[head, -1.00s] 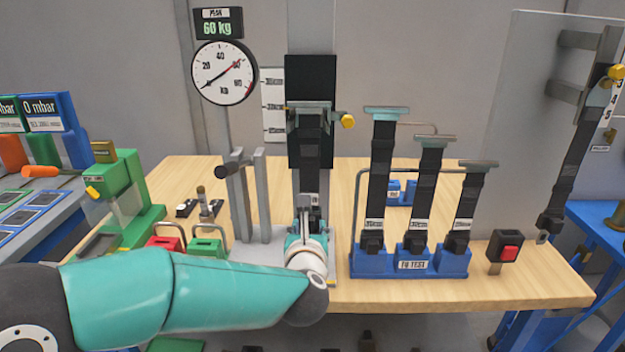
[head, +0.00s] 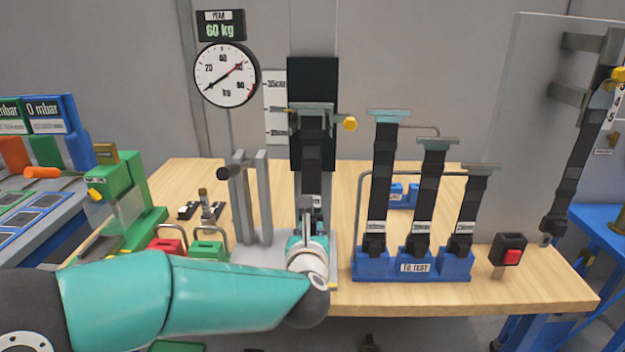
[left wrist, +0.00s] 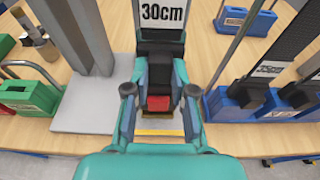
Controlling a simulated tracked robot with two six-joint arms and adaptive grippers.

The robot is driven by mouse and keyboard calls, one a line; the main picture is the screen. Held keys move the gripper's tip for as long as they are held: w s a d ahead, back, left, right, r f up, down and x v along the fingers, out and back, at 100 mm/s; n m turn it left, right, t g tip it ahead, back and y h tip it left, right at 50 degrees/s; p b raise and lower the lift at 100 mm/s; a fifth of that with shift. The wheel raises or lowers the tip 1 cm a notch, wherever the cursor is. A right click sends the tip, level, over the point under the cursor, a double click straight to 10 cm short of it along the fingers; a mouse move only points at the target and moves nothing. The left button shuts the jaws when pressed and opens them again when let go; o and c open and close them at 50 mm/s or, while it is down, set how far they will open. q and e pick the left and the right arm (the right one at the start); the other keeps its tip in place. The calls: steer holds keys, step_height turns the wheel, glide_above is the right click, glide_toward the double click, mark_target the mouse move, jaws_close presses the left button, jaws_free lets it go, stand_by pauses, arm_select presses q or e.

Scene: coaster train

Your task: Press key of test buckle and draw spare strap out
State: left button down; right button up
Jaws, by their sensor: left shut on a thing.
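The spare strap (head: 313,150) is black and hangs upright in the test stand, its top at a grey clamp. In the left wrist view its white 30cm label (left wrist: 162,14) is above my fingers. My left gripper (left wrist: 158,92) is at the strap's lower end, with a finger on each side of a black block there. It is shut on that end, as far as I can tell. The red key of the test buckle (left wrist: 158,104) shows just below the block, between the fingers. In the head view my gripper (head: 308,240) hides the buckle. My right gripper is not in view.
A blue rack (head: 415,265) with several black straps stands to the right. A separate black buckle with a red key (head: 508,250) is near the table's right edge. A grey post stand (head: 250,200) and red and green weights (head: 207,248) are to the left. A dial (head: 225,75) hangs behind.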

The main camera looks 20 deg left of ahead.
arm_select(q)
step_height(320, 180, up, 5)
steer(key=p, duration=0.2)
steer(key=shift+s+p, duration=0.1)
steer(key=shift+p, duration=0.3)
stand_by(0.3)
steer(key=s+d+b, duration=0.3)
steer(key=s+b, duration=0.1)
steer(key=s, duration=0.7)
steer(key=shift+s+d, duration=0.15)
steer(key=shift+s, duration=0.1)
stand_by(1.2)
